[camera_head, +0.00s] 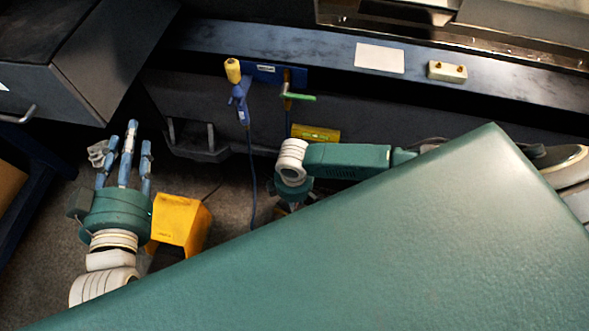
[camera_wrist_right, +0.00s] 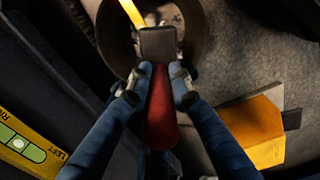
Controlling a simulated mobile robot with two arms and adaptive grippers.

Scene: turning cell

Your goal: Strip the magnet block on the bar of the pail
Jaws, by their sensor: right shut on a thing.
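My right gripper (camera_wrist_right: 159,80) is shut on the red handle (camera_wrist_right: 161,112) of a dark grey block, which looks like the magnet block (camera_wrist_right: 158,44). The block is over the round, open pail (camera_wrist_right: 107,34), near a yellow bar (camera_wrist_right: 131,12) that crosses its mouth. I cannot tell whether block and bar touch. Small bits show inside the pail beyond the block. In the head view my right gripper is mostly hidden below its wrist, and the pail is not visible. My left gripper (camera_head: 126,150) is open and empty at the left, fingers spread.
A yellow-orange box (camera_head: 180,222) stands on the floor beside my left gripper; it also shows in the right wrist view (camera_wrist_right: 262,128). A yellow level-like strip (camera_wrist_right: 22,146) marked LEFT lies at lower left. A dark machine ledge (camera_head: 330,58) runs across the back. A cabinet (camera_head: 85,80) stands upper left.

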